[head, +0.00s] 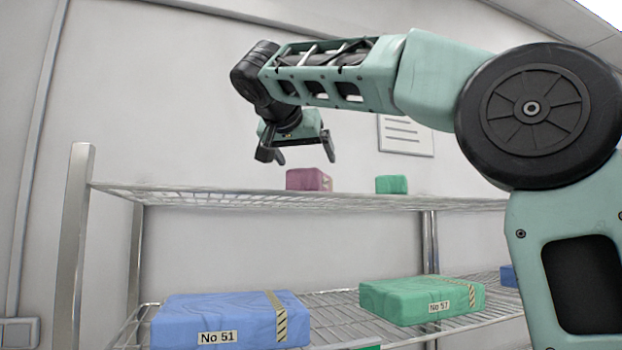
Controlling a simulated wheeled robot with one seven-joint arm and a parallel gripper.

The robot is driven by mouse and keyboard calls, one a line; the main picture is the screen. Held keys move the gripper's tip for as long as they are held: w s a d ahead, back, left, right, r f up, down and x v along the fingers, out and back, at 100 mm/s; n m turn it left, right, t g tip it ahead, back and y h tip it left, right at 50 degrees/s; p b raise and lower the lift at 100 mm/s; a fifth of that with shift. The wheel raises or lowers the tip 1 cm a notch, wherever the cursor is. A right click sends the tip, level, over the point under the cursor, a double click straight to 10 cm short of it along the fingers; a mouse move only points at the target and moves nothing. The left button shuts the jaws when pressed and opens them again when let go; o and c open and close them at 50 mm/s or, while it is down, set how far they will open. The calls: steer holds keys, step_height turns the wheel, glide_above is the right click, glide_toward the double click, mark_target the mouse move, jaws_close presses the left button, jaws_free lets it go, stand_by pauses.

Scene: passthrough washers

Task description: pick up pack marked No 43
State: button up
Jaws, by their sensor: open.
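My gripper (297,155) is open and empty, pointing down above the upper shelf. It is above a small purple pack (308,180), with a visible gap between them in the picture; depth is hard to judge. No number is readable on the purple pack. A small green pack (391,185) stands to its right on the same shelf, also with no readable number. I cannot read No 43 on any pack in view.
The wire upper shelf (240,199) crosses above a lower shelf. On the lower shelf lie a blue pack marked No 51 (205,310), a green pack marked No 57 (400,298) and a partly hidden blue pack (508,275). A metal post (78,230) stands at left.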

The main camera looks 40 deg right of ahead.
steer(key=p+x, duration=0.3)
steer(key=x, duration=0.2)
steer(key=shift+w+a+p, duration=0.1)
steer(key=shift+w+p, duration=0.05)
steer(key=shift+p, duration=0.2)
steer(key=shift+w+d+f, duration=0.15)
steer(key=shift+d+f, duration=0.1)
steer(key=shift+f, duration=0.05)
steer(key=shift+c, duration=0.3)
steer(key=c, duration=1)
steer(key=shift+c, duration=0.9)
steer(key=shift+r, duration=0.1)
